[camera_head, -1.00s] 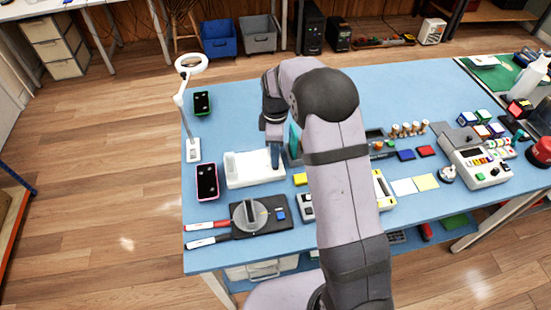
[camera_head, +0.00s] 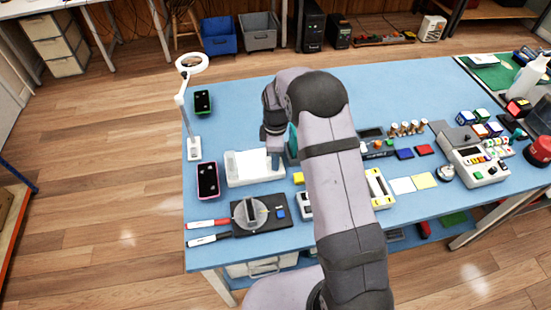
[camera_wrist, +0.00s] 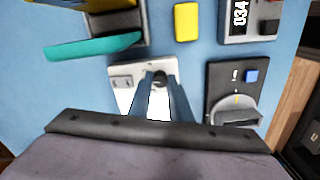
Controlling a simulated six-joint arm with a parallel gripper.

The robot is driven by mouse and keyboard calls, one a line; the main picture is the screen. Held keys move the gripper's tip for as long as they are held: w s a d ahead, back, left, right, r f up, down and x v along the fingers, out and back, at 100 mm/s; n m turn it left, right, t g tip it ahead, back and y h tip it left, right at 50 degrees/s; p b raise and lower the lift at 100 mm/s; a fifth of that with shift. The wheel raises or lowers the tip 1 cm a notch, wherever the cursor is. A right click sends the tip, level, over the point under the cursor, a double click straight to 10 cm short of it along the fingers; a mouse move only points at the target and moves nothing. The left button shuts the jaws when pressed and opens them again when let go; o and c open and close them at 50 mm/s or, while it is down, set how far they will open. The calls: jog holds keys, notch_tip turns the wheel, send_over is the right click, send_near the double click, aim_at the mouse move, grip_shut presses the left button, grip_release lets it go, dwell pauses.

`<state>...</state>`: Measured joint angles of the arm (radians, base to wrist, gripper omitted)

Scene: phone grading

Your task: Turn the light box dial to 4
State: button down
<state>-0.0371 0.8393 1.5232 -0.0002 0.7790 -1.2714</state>
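A dark box (camera_head: 276,222) stands near the table's front left edge. It carries a large round grey dial (camera_head: 246,221) with a raised dark bar across it and a blue button (camera_head: 281,212). In the wrist view the dial (camera_wrist: 235,103) is at the right, with a yellow mark beside its bar; its numbers are too small to read. My gripper (camera_head: 276,166) is over the right part of a white box (camera_head: 240,180), behind the dial. In the wrist view my gripper (camera_wrist: 160,80) has its fingers apart, with a small dark knob-like part showing between the tips. The dial is untouched.
Red and black markers (camera_head: 207,224) lie left of the dark box. A pink-edged phone (camera_head: 207,180) lies left of the white box. A yellow block (camera_head: 299,178) and a small meter (camera_head: 305,205) are to the right. A ring lamp (camera_head: 192,63) stands behind.

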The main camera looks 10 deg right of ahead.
jog(key=shift+m, duration=0.3)
jog(key=m, duration=0.5)
jog(key=shift+b, duration=0.4)
jog(key=m, duration=0.6)
jog(key=shift+m, duration=0.3)
jog(key=c, duration=1.6)
grip_release()
jog(key=shift+r+b, duration=0.1)
jog(key=shift+b, duration=0.2)
jog(key=shift+r+b, duration=0.95)
jog(key=shift+r, duration=2.7)
